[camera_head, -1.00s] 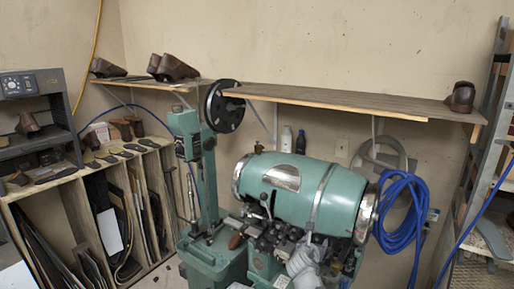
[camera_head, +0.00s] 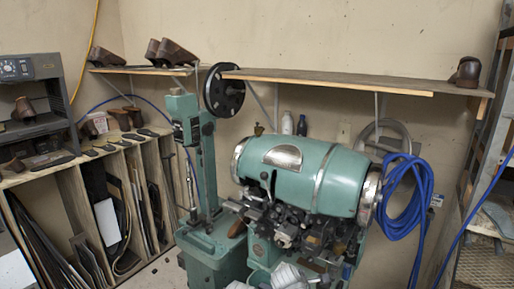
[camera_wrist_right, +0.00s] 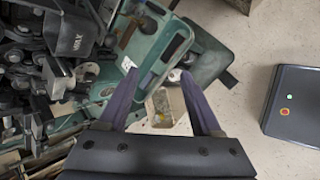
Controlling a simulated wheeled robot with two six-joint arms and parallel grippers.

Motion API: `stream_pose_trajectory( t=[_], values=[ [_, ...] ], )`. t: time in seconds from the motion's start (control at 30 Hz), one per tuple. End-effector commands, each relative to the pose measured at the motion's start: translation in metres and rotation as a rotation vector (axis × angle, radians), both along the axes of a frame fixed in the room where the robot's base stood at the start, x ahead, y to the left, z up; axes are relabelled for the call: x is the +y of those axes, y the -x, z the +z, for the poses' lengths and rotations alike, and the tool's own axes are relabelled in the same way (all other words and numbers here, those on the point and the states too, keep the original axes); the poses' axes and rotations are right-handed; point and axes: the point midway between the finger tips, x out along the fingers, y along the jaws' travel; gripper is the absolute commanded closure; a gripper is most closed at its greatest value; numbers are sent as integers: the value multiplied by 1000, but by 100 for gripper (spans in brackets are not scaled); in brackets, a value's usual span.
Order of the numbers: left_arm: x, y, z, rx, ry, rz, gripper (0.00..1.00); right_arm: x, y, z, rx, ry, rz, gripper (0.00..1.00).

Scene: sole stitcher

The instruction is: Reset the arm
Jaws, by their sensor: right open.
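My right gripper (camera_wrist_right: 160,74) is open and empty in the right wrist view, its two dark fingers spread apart. It points down over the floor beside a green machine base (camera_wrist_right: 158,52). In the head view a white-grey part, likely of my arm, shows at the bottom edge in front of the green sole stitcher (camera_head: 318,178); no gripper can be made out there. My left gripper is out of view.
A small open box (camera_wrist_right: 166,108) lies below, between the fingers. Dark machine parts (camera_wrist_right: 70,38) crowd the wrist view's left. A wall shelf (camera_head: 345,82) runs behind the stitcher. A wooden rack (camera_head: 150,160) stands left, and a blue hose coil (camera_head: 408,205) hangs right.

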Motion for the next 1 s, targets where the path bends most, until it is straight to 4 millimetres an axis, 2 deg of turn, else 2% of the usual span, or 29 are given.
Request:
stream_pose_trajectory(
  t=[0.03, 0.1, 0.2, 0.33, 0.5, 0.6, 1.0],
  values=[
    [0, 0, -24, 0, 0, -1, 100, 10, 20, -33, 21, -98, -111, 34],
    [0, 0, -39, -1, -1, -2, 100, 23, 46, -60, 55, -226, -287, 34],
    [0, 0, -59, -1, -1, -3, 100, 42, 83, -92, 112, -367, -533, 34],
    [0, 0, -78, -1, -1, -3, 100, 63, 125, -121, 181, -475, -807, 34],
    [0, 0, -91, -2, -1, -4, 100, 79, 159, -137, 237, -526, -1035, 34],
    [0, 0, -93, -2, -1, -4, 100, 83, 167, -140, 251, -534, -1098, 34],
    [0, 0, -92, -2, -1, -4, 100, 84, 169, -139, 253, -535, -1117, 34]
  ],
)
